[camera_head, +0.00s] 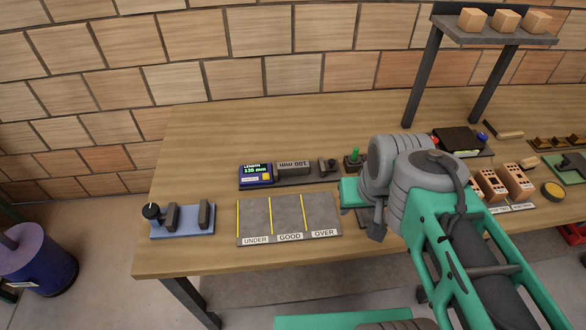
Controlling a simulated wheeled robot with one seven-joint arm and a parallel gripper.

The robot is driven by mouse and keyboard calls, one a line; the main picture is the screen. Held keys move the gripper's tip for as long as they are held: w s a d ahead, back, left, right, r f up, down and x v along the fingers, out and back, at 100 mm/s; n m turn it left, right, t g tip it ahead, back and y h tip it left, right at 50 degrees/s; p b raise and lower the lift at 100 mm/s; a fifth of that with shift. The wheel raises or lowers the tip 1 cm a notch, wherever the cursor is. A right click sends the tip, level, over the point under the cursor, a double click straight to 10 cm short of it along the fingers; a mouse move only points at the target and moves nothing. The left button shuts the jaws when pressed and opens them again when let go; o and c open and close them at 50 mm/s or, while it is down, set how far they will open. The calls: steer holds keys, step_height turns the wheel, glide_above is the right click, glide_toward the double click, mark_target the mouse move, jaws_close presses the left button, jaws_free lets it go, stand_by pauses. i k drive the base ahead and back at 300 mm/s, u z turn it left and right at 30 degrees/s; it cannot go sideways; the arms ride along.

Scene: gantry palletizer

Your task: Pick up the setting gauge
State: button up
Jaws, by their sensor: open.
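The setting gauge appears to be the grey block (293,167) with an upside-down label that seems to read 100 mm. It lies on a dark measuring base between a blue display unit (256,174) and a small dark stop (327,166). My gripper (374,229) is at the end of my green and grey arm, to the right of the block and nearer the front edge of the table. It is open and apart from the block. My wrist hides part of the gripper and the table behind it.
A grey mat (270,220) marked UNDER, GOOD and OVER lies in front of the measuring base. A blue fixture (183,220) with a black knob is at left. A green-topped lever (354,158) stands right of the base. The wooden table (230,130) is clear behind.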

mark_target(295, 167)
steer(key=z, duration=1)
steer(key=i, duration=0.35)
steer(key=u, duration=3.3)
steer(key=i, duration=0.5)
steer(key=z, duration=0.05)
